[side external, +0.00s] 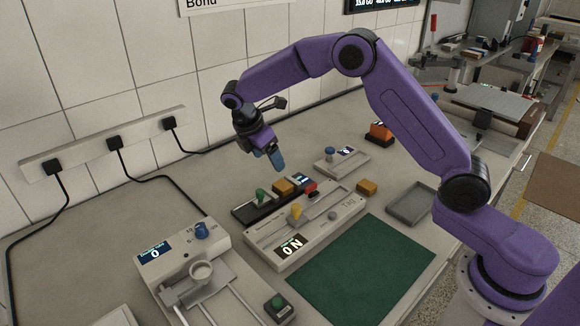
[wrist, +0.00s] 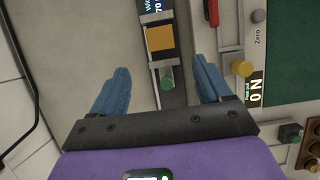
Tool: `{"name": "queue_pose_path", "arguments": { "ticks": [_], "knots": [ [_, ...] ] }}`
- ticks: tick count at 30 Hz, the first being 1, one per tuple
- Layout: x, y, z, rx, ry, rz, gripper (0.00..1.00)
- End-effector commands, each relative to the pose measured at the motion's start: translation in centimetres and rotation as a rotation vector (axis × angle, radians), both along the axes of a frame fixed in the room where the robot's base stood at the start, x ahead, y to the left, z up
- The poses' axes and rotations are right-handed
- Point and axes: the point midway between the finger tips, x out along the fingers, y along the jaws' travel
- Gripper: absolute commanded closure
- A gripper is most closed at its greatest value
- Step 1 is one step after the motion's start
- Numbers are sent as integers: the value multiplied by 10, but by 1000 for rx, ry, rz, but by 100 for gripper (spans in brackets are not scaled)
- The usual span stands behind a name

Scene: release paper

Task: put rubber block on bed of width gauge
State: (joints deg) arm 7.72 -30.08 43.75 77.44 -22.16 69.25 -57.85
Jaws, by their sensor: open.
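The width gauge is a long dark bar (side external: 254,209) with a small lit display and a green knob. It also shows in the wrist view (wrist: 171,98). A tan block (side external: 283,187) rests on it between knob and display, seen from above in the wrist view (wrist: 160,39). A similar tan block (side external: 367,188) lies on the bench to the right. I cannot tell which block is rubber. My gripper (side external: 277,162) is open and empty, above the bench near the gauge. In the wrist view its blue fingers (wrist: 162,72) lie either side of the gauge's green-knob end.
A pale tag device (side external: 262,243) with a red part (side external: 310,187) and yellow knob (side external: 296,211) stands beside the gauge. A green mat (side external: 362,268) lies in front. A grey tray (side external: 410,204) is at right, a white scale-like device (side external: 180,252) at left.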

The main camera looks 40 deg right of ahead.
Motion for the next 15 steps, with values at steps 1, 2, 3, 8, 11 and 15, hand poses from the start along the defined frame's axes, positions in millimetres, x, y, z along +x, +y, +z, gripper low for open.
{"name": "queue_pose_path", "arguments": {
  "ticks": [1,2,3,8,11,15],
  "knots": [
    [0,1,1,0,0,0,22],
    [0,1,2,0,0,0,22],
    [0,1,2,0,0,0,22],
    [-7,5,6,9,-9,-5,22],
    [-24,15,17,35,-31,-21,22],
    [-69,31,36,93,-72,-64,22]
  ]
}}
